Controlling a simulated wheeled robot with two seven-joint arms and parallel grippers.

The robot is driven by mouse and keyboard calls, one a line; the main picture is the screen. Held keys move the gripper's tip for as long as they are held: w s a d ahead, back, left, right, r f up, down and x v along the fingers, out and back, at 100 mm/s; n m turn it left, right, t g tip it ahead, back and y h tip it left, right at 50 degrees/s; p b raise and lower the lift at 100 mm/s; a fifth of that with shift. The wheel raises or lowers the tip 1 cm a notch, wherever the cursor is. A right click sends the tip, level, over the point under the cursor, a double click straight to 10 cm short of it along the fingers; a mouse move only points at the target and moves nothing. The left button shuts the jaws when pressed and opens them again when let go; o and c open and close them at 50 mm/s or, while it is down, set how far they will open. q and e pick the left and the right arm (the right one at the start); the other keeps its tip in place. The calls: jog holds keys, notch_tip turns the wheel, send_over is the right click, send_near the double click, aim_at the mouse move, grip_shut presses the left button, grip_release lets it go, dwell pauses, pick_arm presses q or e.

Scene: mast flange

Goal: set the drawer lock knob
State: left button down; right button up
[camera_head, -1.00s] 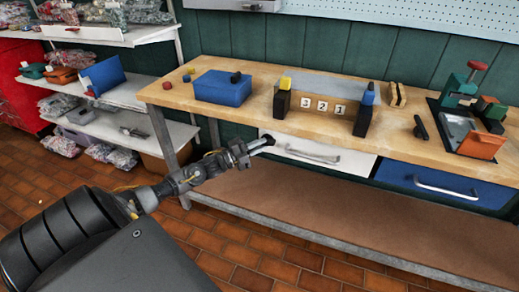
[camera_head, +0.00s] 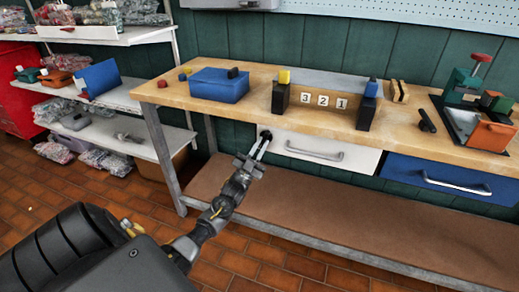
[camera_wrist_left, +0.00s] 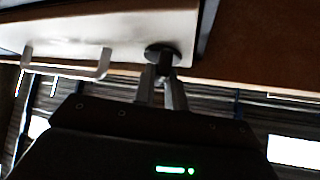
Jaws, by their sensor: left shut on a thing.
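The drawer lock knob is a small dark round knob (camera_head: 266,134) at the left end of the white drawer front (camera_head: 350,157). It also shows in the left wrist view as a black disc with a stem (camera_wrist_left: 163,52). My left gripper (camera_head: 259,148) reaches up to it from below and in front, and its fingers are shut on the knob's stem. The knob's marking is too small to read. The drawer's bar handle (camera_head: 314,154) is to the right of the knob, and the drawer looks closed. My right gripper is not in view.
The wooden workbench (camera_head: 240,112) stands above the drawer, with a blue box (camera_head: 218,86), number tiles (camera_head: 323,101) between two dark posts, and a green and orange device (camera_head: 480,110). A blue drawer (camera_head: 415,172) is to the right. A lower brown shelf (camera_head: 320,225) runs beneath.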

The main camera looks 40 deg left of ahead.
pick_arm(q)
jog(key=n+y, duration=0.8)
jog(key=n, duration=0.1)
jog(key=shift+w+d+f+g+y+b, duration=0.1)
jog(key=shift+d+g+y+b, duration=0.2)
jog(key=shift+y+b, duration=0.1)
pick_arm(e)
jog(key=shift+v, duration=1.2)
pick_arm(q)
jog(key=shift+n+y, duration=0.4)
jog(key=shift+n, duration=0.3)
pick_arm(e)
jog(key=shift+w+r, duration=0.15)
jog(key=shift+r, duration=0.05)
pick_arm(q)
jog(key=c, duration=1.4)
grip_release()
jog(key=shift+c, duration=0.2)
